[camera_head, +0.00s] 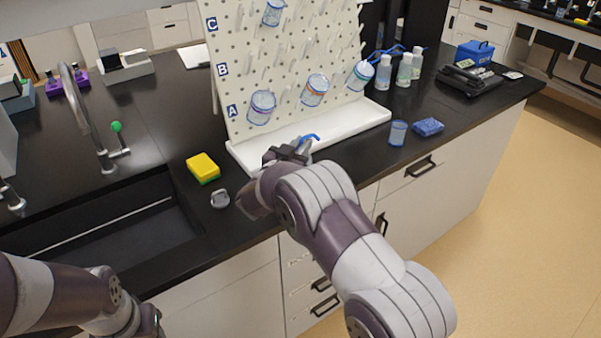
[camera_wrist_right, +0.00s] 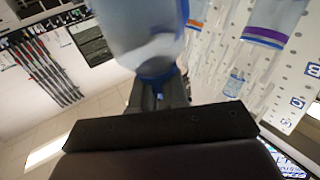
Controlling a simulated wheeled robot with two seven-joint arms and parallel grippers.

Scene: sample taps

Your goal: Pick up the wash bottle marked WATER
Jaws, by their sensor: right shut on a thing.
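My right gripper (camera_head: 290,153) is in front of the drying rack's white tray, mostly hidden behind my own arm. It is shut on a bottle with a bent blue nozzle (camera_head: 309,137); the rest of it is largely hidden in the head view. In the right wrist view the translucent bottle (camera_wrist_right: 140,32) fills the upper middle, directly beyond the gripper's fingers (camera_wrist_right: 160,92). No marking on it can be read.
A white pegboard (camera_head: 290,95) with hung beakers stands over a white tray (camera_head: 375,117). A yellow sponge (camera_head: 203,167), a small grey item (camera_head: 220,197) and a sink (camera_head: 110,235) lie left.

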